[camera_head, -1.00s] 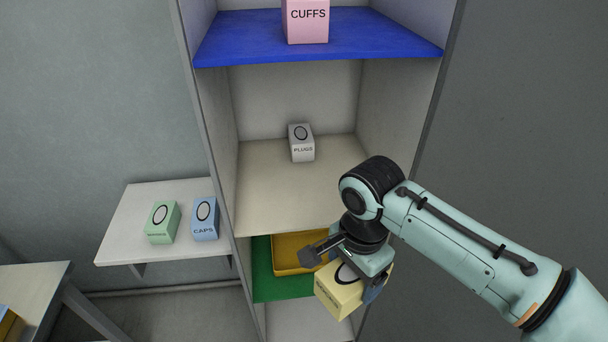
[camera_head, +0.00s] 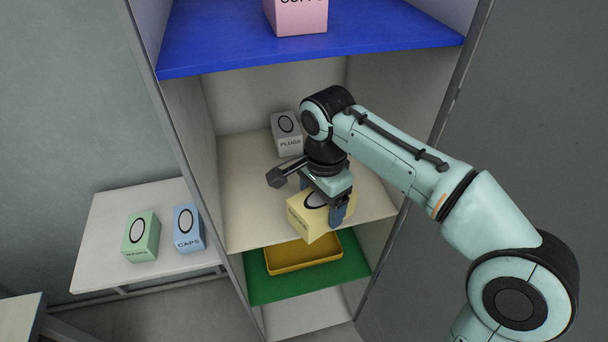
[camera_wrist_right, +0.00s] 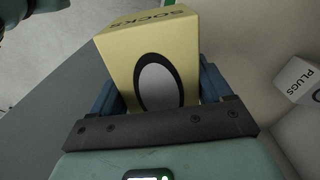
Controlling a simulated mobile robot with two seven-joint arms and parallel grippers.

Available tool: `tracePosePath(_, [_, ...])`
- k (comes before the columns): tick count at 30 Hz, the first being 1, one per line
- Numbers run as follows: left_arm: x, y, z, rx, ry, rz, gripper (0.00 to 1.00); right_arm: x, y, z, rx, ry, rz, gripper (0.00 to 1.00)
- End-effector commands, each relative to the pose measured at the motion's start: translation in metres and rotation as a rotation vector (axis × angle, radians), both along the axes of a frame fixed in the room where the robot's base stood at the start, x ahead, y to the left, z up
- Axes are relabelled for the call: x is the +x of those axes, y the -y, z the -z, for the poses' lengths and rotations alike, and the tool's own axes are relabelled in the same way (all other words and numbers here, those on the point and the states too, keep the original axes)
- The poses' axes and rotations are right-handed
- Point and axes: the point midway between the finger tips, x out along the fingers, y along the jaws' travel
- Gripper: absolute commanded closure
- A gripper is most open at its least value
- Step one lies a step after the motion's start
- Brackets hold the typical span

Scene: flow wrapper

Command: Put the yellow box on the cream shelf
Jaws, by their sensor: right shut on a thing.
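The yellow box (camera_head: 308,218) is held in my right gripper (camera_head: 328,204), at the front edge of the cream shelf (camera_head: 245,185). I cannot tell whether the box touches the shelf. In the right wrist view the yellow box (camera_wrist_right: 150,65), marked SOCKS with a dark oval ring, sits between the fingers of my right gripper (camera_wrist_right: 165,95). A grey PLUGS box (camera_head: 287,135) stands further back on the cream shelf. My left gripper is not in view.
A blue shelf (camera_head: 220,45) with a pink box (camera_head: 298,14) is above. A green shelf (camera_head: 262,290) with a yellow tray (camera_head: 305,265) is below. A white side table (camera_head: 100,230) at left holds a green box (camera_head: 141,236) and a blue CAPS box (camera_head: 188,230).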

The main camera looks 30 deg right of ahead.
Motion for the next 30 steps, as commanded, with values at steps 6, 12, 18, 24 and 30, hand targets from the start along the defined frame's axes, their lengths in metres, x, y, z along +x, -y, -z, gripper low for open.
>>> tracePosePath(6, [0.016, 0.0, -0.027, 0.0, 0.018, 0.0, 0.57, 0.06, 0.014, -0.004, -0.002, 0.001, 0.002, 0.54])
tracePosePath(12, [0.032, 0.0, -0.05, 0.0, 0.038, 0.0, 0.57, 0.104, 0.025, -0.005, -0.001, 0.002, 0.001, 0.54])
tracePosePath(18, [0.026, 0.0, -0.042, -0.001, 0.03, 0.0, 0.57, 0.108, 0.026, 0.019, 0.001, -0.001, -0.001, 0.54])
tracePosePath(24, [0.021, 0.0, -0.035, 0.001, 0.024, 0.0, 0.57, 0.107, 0.026, 0.042, 0.0, -0.004, -0.001, 0.54])
tracePosePath(30, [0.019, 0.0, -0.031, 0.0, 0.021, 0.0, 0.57, 0.11, 0.026, 0.068, 0.001, -0.003, -0.001, 0.54])
